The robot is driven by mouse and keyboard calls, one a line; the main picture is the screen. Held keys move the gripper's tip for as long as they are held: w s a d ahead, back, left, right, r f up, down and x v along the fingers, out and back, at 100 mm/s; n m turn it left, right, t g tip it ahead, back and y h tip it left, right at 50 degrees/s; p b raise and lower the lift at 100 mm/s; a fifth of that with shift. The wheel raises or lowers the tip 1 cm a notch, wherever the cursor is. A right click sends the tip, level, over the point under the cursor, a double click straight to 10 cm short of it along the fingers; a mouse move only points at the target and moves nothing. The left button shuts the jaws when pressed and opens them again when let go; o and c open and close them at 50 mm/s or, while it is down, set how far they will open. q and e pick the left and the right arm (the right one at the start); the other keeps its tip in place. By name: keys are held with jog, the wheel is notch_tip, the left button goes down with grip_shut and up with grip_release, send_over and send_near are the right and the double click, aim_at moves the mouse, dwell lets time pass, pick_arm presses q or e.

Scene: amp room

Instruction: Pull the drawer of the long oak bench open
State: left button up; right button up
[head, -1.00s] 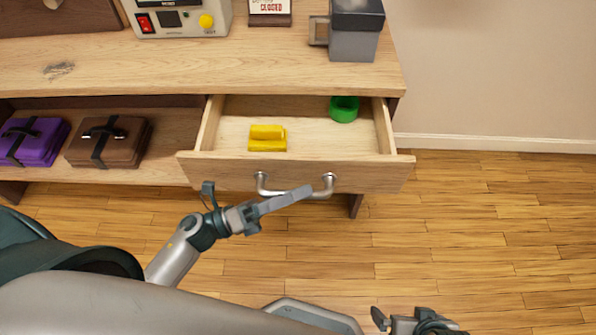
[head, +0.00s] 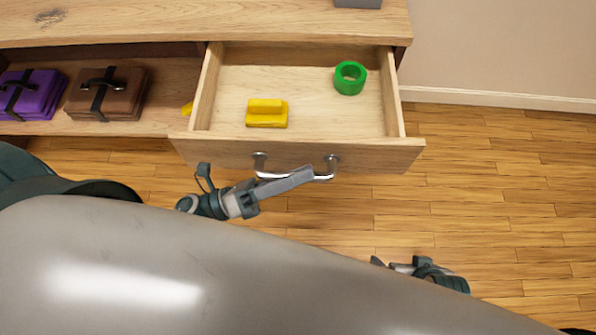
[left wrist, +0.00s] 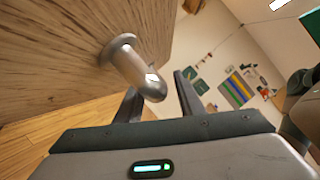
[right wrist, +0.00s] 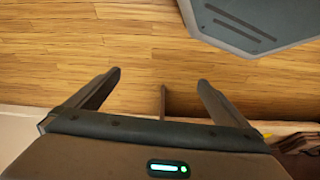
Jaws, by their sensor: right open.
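The drawer (head: 300,152) of the oak bench (head: 250,25) stands well open, its inside visible from above. Its curved metal handle (head: 262,166) is on the front panel. My left gripper (head: 300,178) is at the handle in the head view, its finger overlapping the bar. In the left wrist view the handle (left wrist: 135,70) lies between the fingers of the left gripper (left wrist: 157,92), which are closer together than the right one's; exact contact is hard to see. My right gripper (right wrist: 158,85) is open and empty, low over the floor; it also shows in the head view (head: 385,264).
In the drawer lie a yellow block (head: 267,114) and a green ring (head: 350,78). Purple (head: 32,92) and brown (head: 108,95) strapped cases sit on the shelf to the left. A grey object (head: 358,3) stands on the top. The wooden floor (head: 480,190) on the right is clear.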

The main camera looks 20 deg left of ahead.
dwell(0.3)
pick_arm(q)
jog(key=shift+s+a+f, duration=0.2)
jog(key=shift+s+a, duration=0.05)
jog(key=shift+a, duration=0.15)
jog(key=b+v, duration=0.2)
jog(key=v, duration=1.4)
jog(key=shift+s+a+b, duration=0.15)
jog(key=shift+a+b, duration=0.05)
jog(key=shift+b, duration=0.1)
pick_arm(e)
jog(key=shift+w+a+t+y, duration=0.35)
jog(key=shift+w+a+t, duration=0.2)
jog(key=shift+a, duration=0.3)
jog(key=shift+w+a+t+y, duration=0.4)
jog(key=shift+w+a, duration=0.2)
jog(key=shift+a, duration=0.2)
pick_arm(q)
jog(key=shift+r, duration=0.1)
